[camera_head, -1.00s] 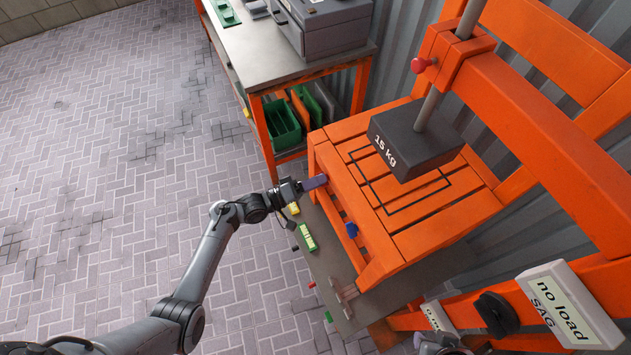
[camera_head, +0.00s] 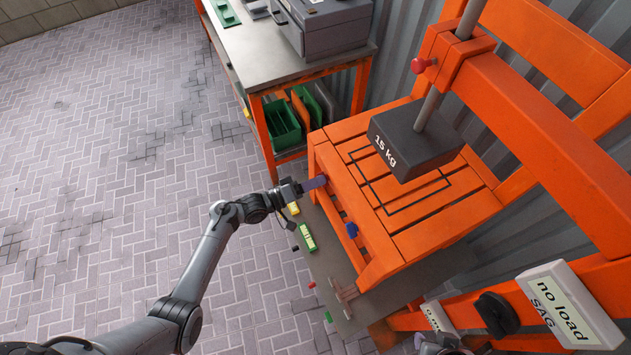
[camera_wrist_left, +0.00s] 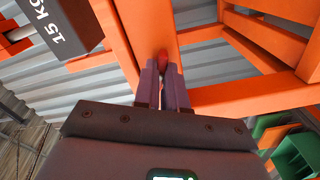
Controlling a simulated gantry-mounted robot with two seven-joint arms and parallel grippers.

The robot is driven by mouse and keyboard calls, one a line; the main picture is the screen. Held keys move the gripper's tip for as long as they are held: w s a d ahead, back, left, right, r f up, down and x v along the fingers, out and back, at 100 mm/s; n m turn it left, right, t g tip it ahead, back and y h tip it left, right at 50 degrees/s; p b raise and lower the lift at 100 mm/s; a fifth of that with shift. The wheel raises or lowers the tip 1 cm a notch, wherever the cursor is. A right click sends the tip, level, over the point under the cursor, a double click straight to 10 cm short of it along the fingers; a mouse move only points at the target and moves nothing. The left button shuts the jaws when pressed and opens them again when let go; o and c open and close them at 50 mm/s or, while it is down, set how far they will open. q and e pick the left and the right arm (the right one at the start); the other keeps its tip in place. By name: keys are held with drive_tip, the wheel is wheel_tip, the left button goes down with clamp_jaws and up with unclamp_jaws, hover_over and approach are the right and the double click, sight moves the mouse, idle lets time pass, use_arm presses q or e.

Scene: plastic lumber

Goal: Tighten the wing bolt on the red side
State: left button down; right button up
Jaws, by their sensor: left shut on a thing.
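The orange chair-like bench (camera_head: 412,200) stands under a dark 15 kg weight (camera_head: 415,140). My left gripper (camera_head: 322,181) is at the bench's left front leg, near the seat corner. In the left wrist view its two fingers (camera_wrist_left: 163,75) are shut on the red wing bolt (camera_wrist_left: 162,56), of which only a small part shows between the tips. In the head view the fingers hide the red bolt. A blue wing bolt (camera_head: 351,230) sits farther along the same front side, clear of the gripper. My right gripper cannot be made out.
A workbench (camera_head: 315,65) with a grey case (camera_head: 325,22) on top and green bins (camera_head: 282,125) below stands behind the gripper. A "no load SAG" sign (camera_head: 568,305) is at lower right. Paved floor at left is clear.

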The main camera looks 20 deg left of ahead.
use_arm(q)
drive_tip(key=shift+m+b, duration=3.45)
drive_tip(key=shift+m, duration=11.45)
drive_tip(key=c, duration=1.2)
unclamp_jaws()
